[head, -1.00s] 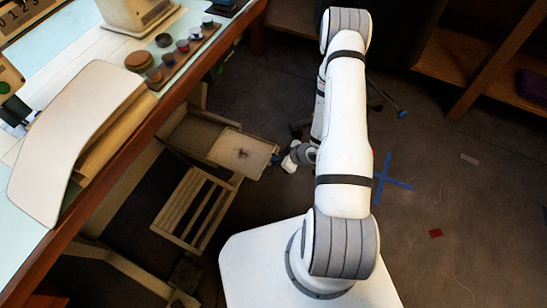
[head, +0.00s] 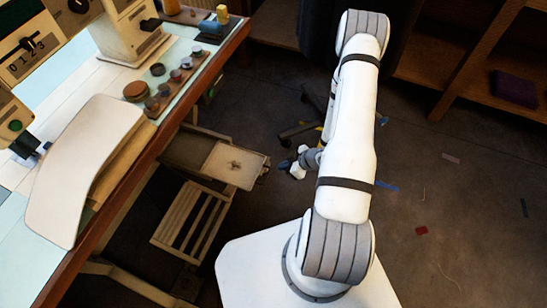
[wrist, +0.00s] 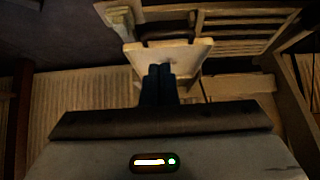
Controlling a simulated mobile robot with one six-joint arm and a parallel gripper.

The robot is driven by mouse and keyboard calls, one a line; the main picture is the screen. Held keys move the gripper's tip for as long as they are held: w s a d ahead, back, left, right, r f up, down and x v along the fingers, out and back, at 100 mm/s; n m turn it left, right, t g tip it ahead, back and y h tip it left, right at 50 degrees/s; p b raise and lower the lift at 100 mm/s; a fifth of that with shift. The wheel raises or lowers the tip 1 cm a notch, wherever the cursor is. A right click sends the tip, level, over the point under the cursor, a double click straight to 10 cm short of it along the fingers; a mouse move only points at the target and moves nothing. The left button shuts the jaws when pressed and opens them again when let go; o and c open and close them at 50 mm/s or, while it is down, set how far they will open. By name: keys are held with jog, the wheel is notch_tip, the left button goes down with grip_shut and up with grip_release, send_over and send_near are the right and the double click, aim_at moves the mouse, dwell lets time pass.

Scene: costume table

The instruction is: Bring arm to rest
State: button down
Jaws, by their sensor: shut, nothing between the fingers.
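My arm (head: 346,130) reaches up from its base and folds back down in the head view. My gripper (head: 287,166) hangs low behind the arm, beside the corner of a wooden chair, and is small there. In the wrist view my gripper (wrist: 159,72) shows its two dark fingers together, with nothing between them. The light wooden chair seat (wrist: 192,54) lies behind the fingertips in that view. I cannot tell the exact gap between fingers and chair.
The chair (head: 235,165) stands beside a wooden-edged table (head: 120,185) at the left. The table bears a sewing machine (head: 125,30), a curved pale board (head: 80,165) and several small pots (head: 158,69). Shelves (head: 470,60) stand at the back right. The floor at right is mostly clear.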

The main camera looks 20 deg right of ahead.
jog(key=shift+s+d, duration=0.1)
jog(key=w+d+r+m+h+p, duration=0.1)
jog(key=w+d+r+h+p, duration=0.2)
jog(key=r, duration=0.9)
jog(key=w+d+r+m+h+p, duration=0.15)
jog(key=r+p, duration=0.45)
jog(key=r, duration=0.7)
jog(key=w+d+r+m+h+p, duration=0.15)
jog(key=r+h+p, duration=0.25)
jog(key=r, duration=0.8)
jog(key=s+a+r+m+g+p, duration=0.1)
jog(key=s+a+r+m+p, duration=0.15)
jog(key=r, duration=0.55)
jog(key=s+a+r+m+p, duration=0.1)
jog(key=s+r+p, duration=0.25)
jog(key=r, duration=0.55)
jog(key=s+a+r+m+g+y+p, duration=0.1)
jog(key=s+a+r+m+y+p, duration=0.1)
jog(key=s+a+r+p, duration=0.3)
jog(key=s+a+r, duration=0.3)
jog(key=s+r, duration=0.4)
jog(key=r, duration=0.2)
jog(key=shift+s+a+r+m+g+p, duration=0.2)
jog(key=shift+s+r+m+g+p, duration=0.1)
jog(key=shift+s+m+p, duration=0.1)
